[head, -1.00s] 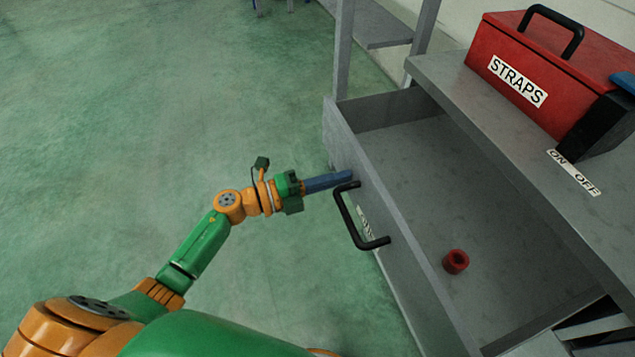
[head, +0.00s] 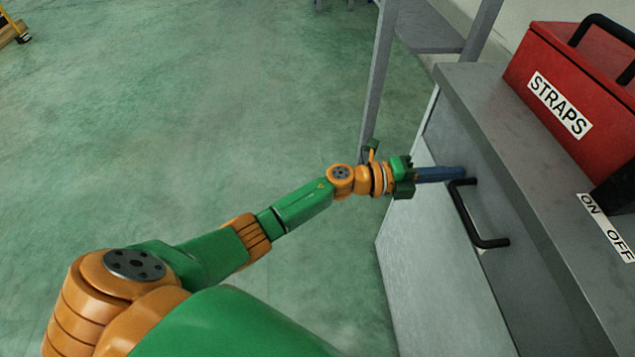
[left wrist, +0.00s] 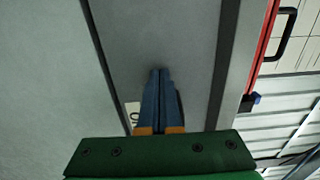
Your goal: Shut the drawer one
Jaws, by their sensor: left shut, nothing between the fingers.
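The grey drawer front (head: 512,265) with its black bar handle (head: 474,222) now sits close under the cabinet's top edge, and no drawer interior shows. Whether it is fully flush I cannot tell. My left gripper (head: 462,174) is shut and empty, its blue fingertips against or very near the drawer front beside the upper end of the handle. In the left wrist view the shut fingers (left wrist: 160,72) point at the grey drawer front (left wrist: 150,30), with a partly hidden white label (left wrist: 132,112) beside them. My right gripper is out of view.
The grey cabinet top (head: 480,95) carries a red box marked STRAPS (head: 535,65) and an ON OFF label (head: 606,228). A grey shelf frame (head: 379,75) stands behind.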

